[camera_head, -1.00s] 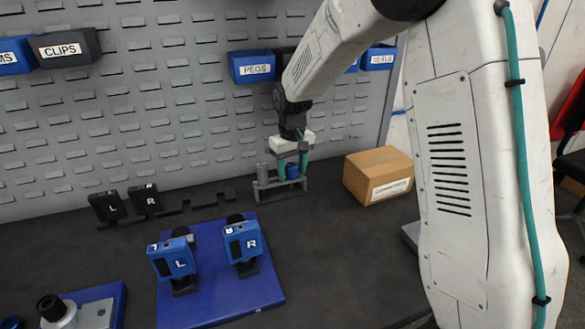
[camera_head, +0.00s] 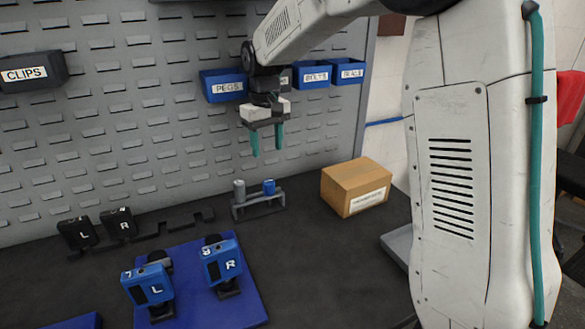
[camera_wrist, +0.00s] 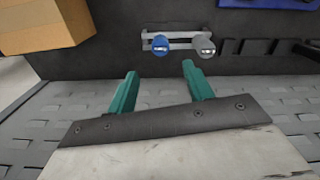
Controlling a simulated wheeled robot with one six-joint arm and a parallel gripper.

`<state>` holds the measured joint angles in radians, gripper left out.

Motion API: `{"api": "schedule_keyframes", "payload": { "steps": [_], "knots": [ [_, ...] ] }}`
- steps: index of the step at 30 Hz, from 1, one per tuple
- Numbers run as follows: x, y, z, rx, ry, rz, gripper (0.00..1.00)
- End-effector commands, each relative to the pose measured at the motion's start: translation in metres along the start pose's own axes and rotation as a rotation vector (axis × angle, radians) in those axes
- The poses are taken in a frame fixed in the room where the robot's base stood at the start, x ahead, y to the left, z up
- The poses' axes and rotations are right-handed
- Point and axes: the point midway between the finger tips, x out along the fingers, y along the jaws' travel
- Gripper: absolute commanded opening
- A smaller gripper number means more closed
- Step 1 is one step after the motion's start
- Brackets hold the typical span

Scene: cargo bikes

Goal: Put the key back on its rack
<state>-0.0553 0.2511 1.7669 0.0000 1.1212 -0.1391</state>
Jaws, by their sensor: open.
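A small grey rack (camera_head: 259,208) stands on the dark bench near the pegboard. A blue cylindrical piece, which I take to be the key (camera_head: 269,187), sits upright in its right end. A grey cylindrical piece (camera_head: 239,190) stands in its left end. My gripper (camera_head: 267,154) is above the rack, pointing down, with its teal fingers apart and nothing between them. In the wrist view, the blue key (camera_wrist: 160,45) and the grey piece (camera_wrist: 206,47) show beyond the open fingertips (camera_wrist: 159,70), apart from them.
A cardboard box (camera_head: 356,187) stands right of the rack. A blue mat (camera_head: 245,300) holds two blue devices marked L (camera_head: 147,290) and R (camera_head: 222,265). A black holder (camera_head: 185,224) lies behind it. Labelled bins, such as PEGS (camera_head: 223,86), hang on the pegboard near my gripper.

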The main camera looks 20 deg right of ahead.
Motion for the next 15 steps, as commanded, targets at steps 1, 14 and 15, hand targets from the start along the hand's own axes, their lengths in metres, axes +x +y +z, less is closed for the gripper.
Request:
{"api": "schedule_keyframes", "payload": {
  "steps": [1, 14, 15],
  "knots": [
    [-0.001, 0.000, 0.000, 0.000, 0.000, 0.000, 0.51],
    [-0.057, -0.009, 0.116, 0.058, 0.040, 0.006, 0.51],
    [-0.061, -0.011, 0.134, 0.068, 0.046, 0.007, 0.51]
  ]
}}
